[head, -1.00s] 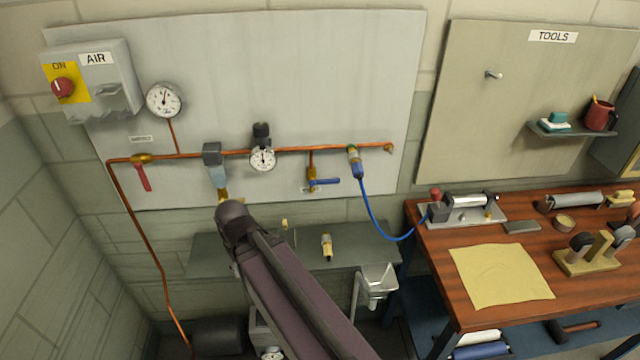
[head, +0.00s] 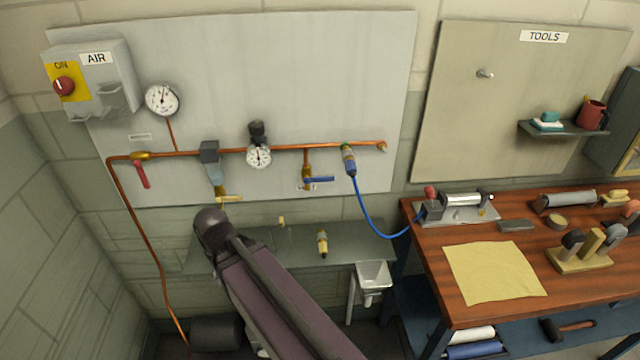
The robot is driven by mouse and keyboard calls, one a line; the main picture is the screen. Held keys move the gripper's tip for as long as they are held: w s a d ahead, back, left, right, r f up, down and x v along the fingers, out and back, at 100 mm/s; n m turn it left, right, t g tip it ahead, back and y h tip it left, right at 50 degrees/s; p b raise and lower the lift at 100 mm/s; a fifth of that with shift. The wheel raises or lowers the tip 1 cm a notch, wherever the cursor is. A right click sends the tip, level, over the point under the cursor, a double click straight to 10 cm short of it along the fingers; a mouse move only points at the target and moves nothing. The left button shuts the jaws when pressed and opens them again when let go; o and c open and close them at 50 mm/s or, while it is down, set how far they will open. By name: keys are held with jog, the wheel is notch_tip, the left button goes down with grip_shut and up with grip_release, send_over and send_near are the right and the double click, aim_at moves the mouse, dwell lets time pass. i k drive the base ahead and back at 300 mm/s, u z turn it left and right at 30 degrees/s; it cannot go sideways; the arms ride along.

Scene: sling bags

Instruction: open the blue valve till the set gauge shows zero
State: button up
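The blue valve (head: 319,180) hangs on a short brass drop below the copper pipe. Its blue lever lies roughly level and points right, across the upright drop. The set gauge (head: 258,157) is a small white dial under a black knob (head: 257,132), left of the valve. Its needle is too small to read surely. My arm reaches up from the bottom, with its dark joint (head: 212,228) below and left of the gauge. My gripper does not show, so whether it is open or shut is hidden.
A red lever (head: 144,174) hangs at the left of the pipe, and a yellow lever (head: 229,198) sits under the filter (head: 213,170). A larger gauge (head: 162,100) is above. A grey shelf (head: 350,247) juts out below. A blue hose (head: 366,213) runs right to the bench (head: 412,222).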

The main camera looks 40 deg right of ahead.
aim_at(307, 180)
jog(key=u, duration=0.1)
jog(key=k, duration=1.55)
jog(key=z, duration=1.05)
jog(key=i, duration=1)
jog(key=z, duration=0.1)
